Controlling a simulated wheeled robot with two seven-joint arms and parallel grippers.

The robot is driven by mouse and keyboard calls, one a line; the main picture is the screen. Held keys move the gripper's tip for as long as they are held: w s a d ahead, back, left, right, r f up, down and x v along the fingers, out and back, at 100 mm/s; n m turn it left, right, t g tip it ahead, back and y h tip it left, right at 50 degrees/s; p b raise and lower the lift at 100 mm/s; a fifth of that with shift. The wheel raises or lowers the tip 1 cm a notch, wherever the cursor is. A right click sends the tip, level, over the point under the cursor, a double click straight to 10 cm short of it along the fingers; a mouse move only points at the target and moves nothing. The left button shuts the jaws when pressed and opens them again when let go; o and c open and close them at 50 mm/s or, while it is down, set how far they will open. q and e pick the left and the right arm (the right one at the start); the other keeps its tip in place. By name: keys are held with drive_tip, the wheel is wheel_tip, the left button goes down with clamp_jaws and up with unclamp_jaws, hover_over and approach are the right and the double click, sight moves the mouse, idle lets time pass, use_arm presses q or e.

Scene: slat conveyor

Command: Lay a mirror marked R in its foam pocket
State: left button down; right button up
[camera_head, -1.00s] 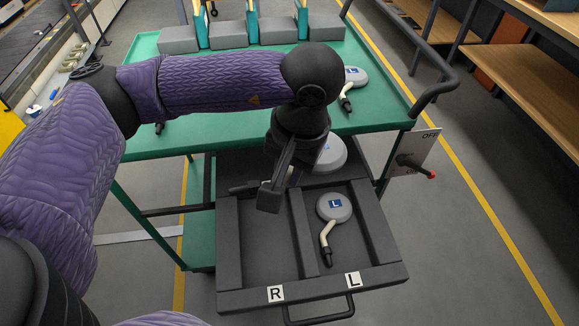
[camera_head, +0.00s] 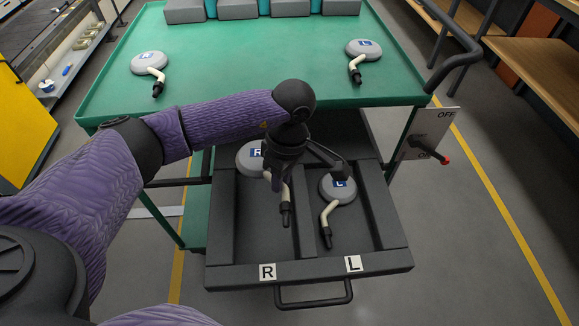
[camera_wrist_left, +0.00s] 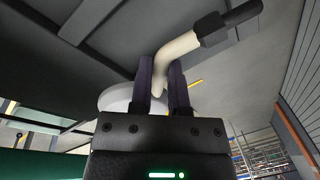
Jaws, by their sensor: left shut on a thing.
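A round grey mirror marked R (camera_head: 247,160) is over the left compartment, behind the R label, of a dark foam tray (camera_head: 222,225). Its beige stem and black end point to the tray's front. My left gripper (camera_head: 276,182) is shut on the stem; the wrist view shows both fingers (camera_wrist_left: 161,88) around the beige stem (camera_wrist_left: 178,46). I cannot tell how far the mirror is above the tray floor. A mirror marked L (camera_head: 338,190) lies in the right compartment, stem to the front. My right gripper is not in view.
The green table (camera_head: 250,75) behind the tray bears two more mirrors, one at the left (camera_head: 147,63) and one at the right (camera_head: 363,49). Grey blocks (camera_head: 238,9) line its back. A switch panel (camera_head: 425,135) with ON and OFF stands right of the tray.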

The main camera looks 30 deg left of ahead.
use_arm(q)
drive_tip(key=shift+a+f+n, duration=0.15)
drive_tip(key=shift+f+n, duration=0.15)
drive_tip(key=shift+f, duration=0.1)
drive_tip(key=shift+f+b, duration=0.35)
drive_tip(key=shift+f, duration=0.05)
wheel_tip(320, 180, down, 9)
drive_tip(key=b, duration=0.6)
drive_tip(key=shift+r, duration=0.1)
drive_tip(key=shift+f+b, duration=0.4)
drive_tip(key=shift+b, duration=0.05)
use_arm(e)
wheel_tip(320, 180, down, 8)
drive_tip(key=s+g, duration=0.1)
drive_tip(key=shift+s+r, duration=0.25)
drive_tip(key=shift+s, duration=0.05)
use_arm(q)
drive_tip(key=shift+r, duration=0.1)
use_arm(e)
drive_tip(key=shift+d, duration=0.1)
use_arm(q)
drive_tip(key=c, duration=0.7)
unclamp_jaws()
drive_tip(key=shift+o, duration=0.9)
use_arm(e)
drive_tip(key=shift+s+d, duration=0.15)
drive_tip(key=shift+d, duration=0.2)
